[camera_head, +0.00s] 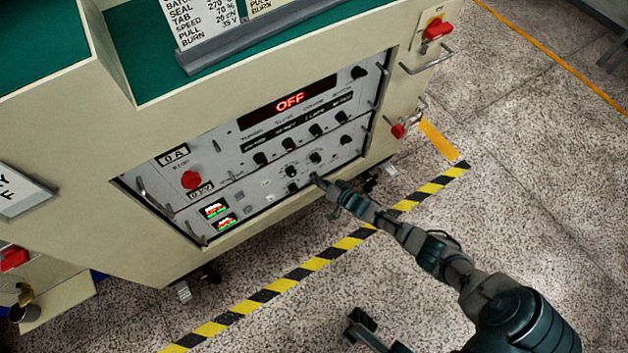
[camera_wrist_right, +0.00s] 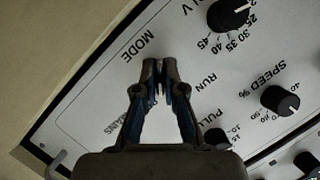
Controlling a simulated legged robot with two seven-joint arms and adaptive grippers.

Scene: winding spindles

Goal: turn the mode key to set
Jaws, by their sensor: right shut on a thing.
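The grey control panel (camera_head: 255,180) is on the front of the cream machine. My right gripper (camera_head: 318,180) is at the panel's lower right part in the head view. In the right wrist view my right gripper (camera_wrist_right: 160,70) has its fingertips drawn together beside the printed MODE label (camera_wrist_right: 138,42), with RUN printed to their right. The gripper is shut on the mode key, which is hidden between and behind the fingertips. I cannot make out which way the key points.
A dark knob (camera_wrist_right: 228,14) and the SPEED knob (camera_wrist_right: 281,100) are close to the gripper. A red display (camera_head: 290,102) reads OFF. A red button (camera_head: 191,179) is at the panel's left. Black and yellow floor tape (camera_head: 315,262) runs before the machine.

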